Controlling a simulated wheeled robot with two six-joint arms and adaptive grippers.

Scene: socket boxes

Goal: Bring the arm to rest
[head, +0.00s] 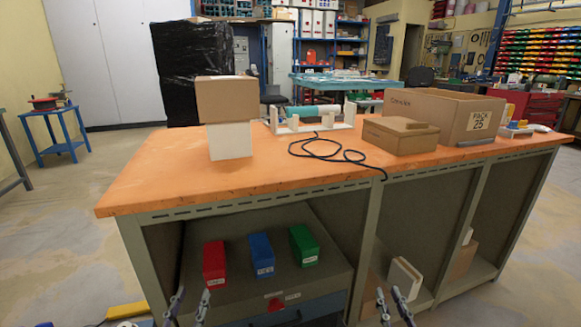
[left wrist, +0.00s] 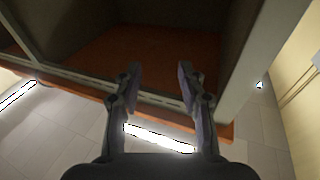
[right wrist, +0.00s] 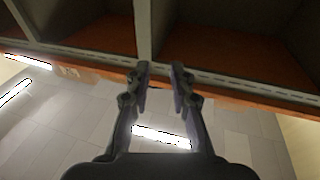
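My left gripper (head: 188,304) is low at the bottom of the head view, in front of the workbench and below its top. It is open and empty; the left wrist view shows its two fingers (left wrist: 159,75) apart with nothing between them. My right gripper (head: 395,301) is also low in front of the bench, further right. It is open and empty too, its fingers (right wrist: 160,72) apart in the right wrist view. Both wrist views look up past the bench's edge, and neither gripper is seen touching anything.
The orange-topped workbench (head: 170,185) holds cardboard boxes, a white block (head: 229,142), a white fixture and a black cable (head: 330,152). Red (head: 214,263), blue (head: 261,256) and green (head: 303,245) boxes sit on its lower shelf.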

